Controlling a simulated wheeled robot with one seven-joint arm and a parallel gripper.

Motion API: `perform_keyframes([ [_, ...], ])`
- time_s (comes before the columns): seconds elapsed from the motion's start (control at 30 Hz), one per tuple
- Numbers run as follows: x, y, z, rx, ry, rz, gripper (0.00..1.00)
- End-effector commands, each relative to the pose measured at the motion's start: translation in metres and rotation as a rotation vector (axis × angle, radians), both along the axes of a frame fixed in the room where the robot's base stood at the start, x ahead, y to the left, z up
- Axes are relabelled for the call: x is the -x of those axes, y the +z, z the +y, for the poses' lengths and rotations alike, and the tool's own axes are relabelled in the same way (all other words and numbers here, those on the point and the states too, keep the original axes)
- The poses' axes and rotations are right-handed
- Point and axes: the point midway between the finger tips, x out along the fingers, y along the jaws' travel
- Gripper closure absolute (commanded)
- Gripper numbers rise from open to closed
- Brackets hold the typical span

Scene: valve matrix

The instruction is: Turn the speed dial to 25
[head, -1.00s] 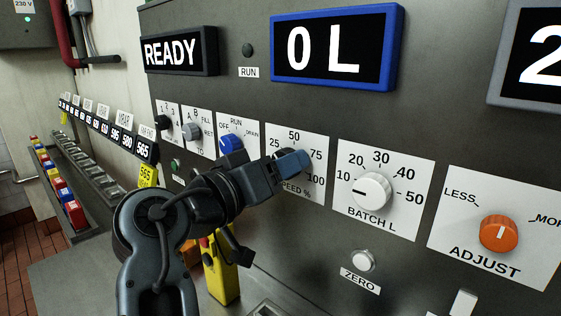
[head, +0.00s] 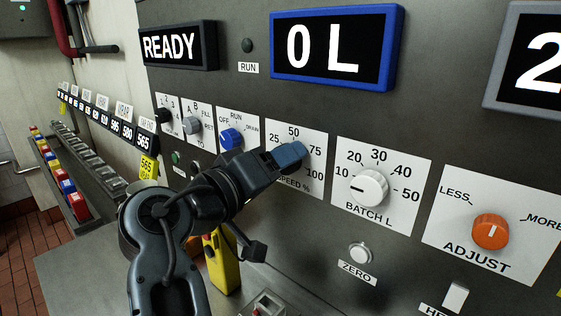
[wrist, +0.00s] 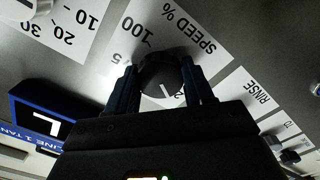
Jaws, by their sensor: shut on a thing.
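The speed dial is a dark round knob (wrist: 160,72) with a white pointer line, on a white plate marked SPEED % (head: 314,171). In the wrist view it sits between the two fingers of my gripper (wrist: 163,90), which is shut on it. The pointer line faces the lower part of that view, close to a partly hidden digit 2. The rest of that number is covered. In the head view my gripper (head: 289,156) covers the dial, so its pointer does not show there.
The batch dial (head: 369,188) is right of the speed plate, and the blue RUN selector (head: 231,139) is to its left. An orange ADJUST knob (head: 490,231) is further right. The display (head: 333,46) above reads 0 L. A yellow box (head: 222,265) is below my arm.

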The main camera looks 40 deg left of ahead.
Motion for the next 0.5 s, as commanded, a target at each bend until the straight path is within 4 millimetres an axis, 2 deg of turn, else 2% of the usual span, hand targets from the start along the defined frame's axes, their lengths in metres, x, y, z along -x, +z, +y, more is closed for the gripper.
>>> perform_keyframes([
  [0.07,-0.0003,0.0002,0.0006,0.000,0.002,-0.001,0.79],
  [0.1,-0.0003,0.0002,0.0006,-0.001,0.002,-0.001,0.44],
  [0.33,-0.0001,0.0003,0.0003,-0.001,0.001,-0.001,0.23],
  [0.5,0.0000,0.0003,0.0002,-0.001,0.001,-0.001,0.23],
])
